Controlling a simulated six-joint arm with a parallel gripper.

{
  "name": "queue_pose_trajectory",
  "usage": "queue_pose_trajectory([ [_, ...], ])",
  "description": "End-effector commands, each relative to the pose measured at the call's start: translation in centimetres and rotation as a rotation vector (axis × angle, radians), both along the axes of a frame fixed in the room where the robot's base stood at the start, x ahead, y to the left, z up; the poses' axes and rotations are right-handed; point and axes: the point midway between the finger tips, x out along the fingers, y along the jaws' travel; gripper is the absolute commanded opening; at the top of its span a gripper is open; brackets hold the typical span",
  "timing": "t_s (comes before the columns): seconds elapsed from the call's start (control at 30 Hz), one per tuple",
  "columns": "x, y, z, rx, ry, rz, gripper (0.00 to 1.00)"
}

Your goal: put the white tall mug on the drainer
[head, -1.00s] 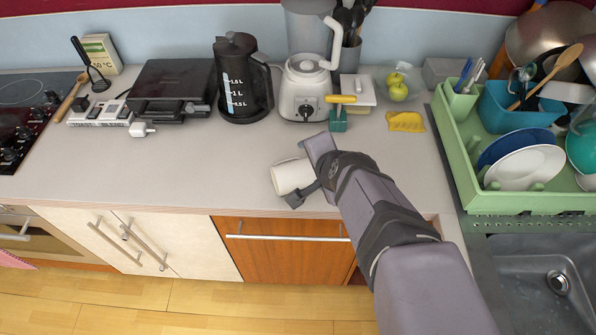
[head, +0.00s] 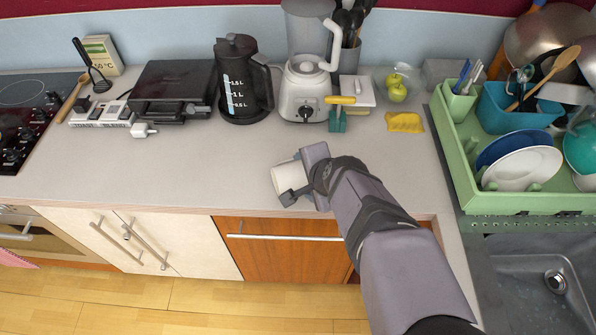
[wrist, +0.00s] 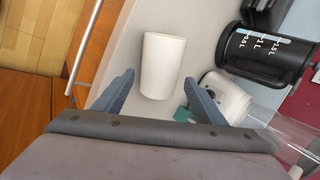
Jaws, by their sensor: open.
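The white tall mug (head: 288,178) is on the counter near its front edge, left of my gripper. In the wrist view the mug (wrist: 162,66) lies ahead of the fingers, with its near end between the fingertips. My gripper (head: 291,178) is open, with one finger showing along the mug's near side in the head view. In the wrist view both blue-grey fingers of my gripper (wrist: 158,84) are spread to either side of the mug. The green drainer (head: 462,165) stands on the right, holding plates and other dishes. The gripper body hides part of the mug in the head view.
A blender (head: 305,90), a black kettle (head: 243,80) and a black grill (head: 172,88) stand at the back. A green-bladed scraper (head: 337,122), a yellow cloth (head: 405,122) and a bag of apples (head: 397,88) lie between mug and drainer.

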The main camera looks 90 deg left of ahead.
Motion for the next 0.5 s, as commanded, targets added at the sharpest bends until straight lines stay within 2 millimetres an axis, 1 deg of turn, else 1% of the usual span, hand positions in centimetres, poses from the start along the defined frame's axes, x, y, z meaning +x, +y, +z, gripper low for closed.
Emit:
queue_pose_trajectory([
  [0.3,-0.9,1.8,-2.5,-0.003,0.000,0.001,0.65],
  [0.5,-1.1,2.5,-3.4,0.000,-0.001,0.001,0.65],
])
